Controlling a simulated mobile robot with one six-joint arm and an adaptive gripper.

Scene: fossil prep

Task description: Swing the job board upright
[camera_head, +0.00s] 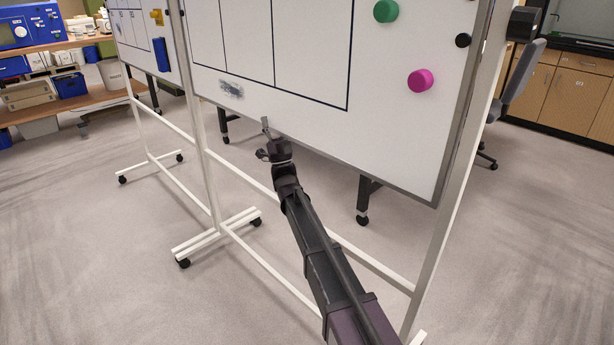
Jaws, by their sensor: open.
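The job board (300,115) is a large white panel with black ruled columns, hung in a white wheeled frame (208,165). Its top is out of view; how far it leans from upright is hard to judge. A green magnet (386,11) and a pink magnet (420,81) are on its right part, and a grey smudge or mark (231,89) is near its lower left. My gripper (264,139) is open at the board's lower edge, left of the middle, with one finger overlapping the edge in the picture. Whether it touches the board cannot be told.
A dark knob (522,23) sits on the frame's right post. A second wheeled board (135,30) stands behind on the left. Shelves with bins (70,85) are at far left, wooden cabinets (570,90) and an office chair (522,85) at right. The grey floor in front is mostly clear.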

